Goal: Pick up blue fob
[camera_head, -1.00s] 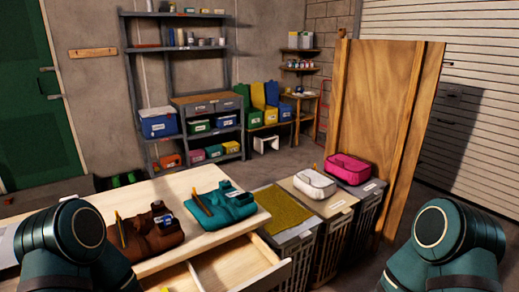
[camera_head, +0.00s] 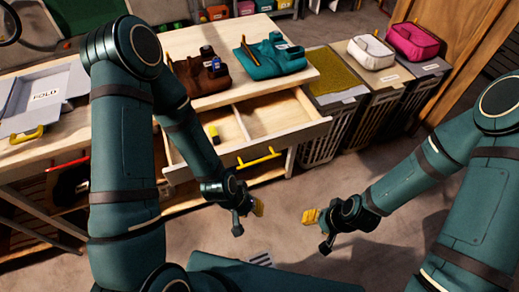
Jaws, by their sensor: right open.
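A small blue item (camera_head: 207,51), which looks like the blue fob, stands in the brown holder (camera_head: 190,80) on the wooden table. Its lower part is hidden by the holder. A teal holder (camera_head: 275,62) sits to the right of it. My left gripper (camera_head: 248,217) hangs in front of the open drawer, below and apart from the blue item; its fingers look spread and empty. My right gripper (camera_head: 318,232) is open and empty over the floor, to the right of the left one.
The open drawer (camera_head: 285,137) has a yellow handle and holds a small yellow-and-black item (camera_head: 214,134). Hampers (camera_head: 338,92) with white and pink pouches stand at the right. A grey folding board (camera_head: 45,98) lies at the left. The floor at lower right is clear.

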